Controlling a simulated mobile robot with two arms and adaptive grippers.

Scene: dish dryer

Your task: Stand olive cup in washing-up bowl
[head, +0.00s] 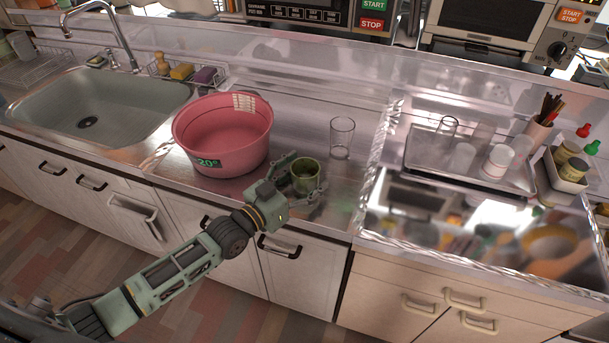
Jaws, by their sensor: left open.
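The olive cup (305,177) stands upright on the steel counter, just right of the bowl. The washing-up bowl (222,158) is a large pink tub with a label on its front; the visible part of its inside looks empty. My left gripper (309,185) is open, with its fingers on either side of the olive cup. I cannot tell whether the fingers touch the cup. My right gripper is not in view.
A clear glass (342,138) stands behind and right of the cup. A steel tray (470,165) with cups is further right. The sink (100,108) lies left of the bowl. Sponges (182,71) sit behind it.

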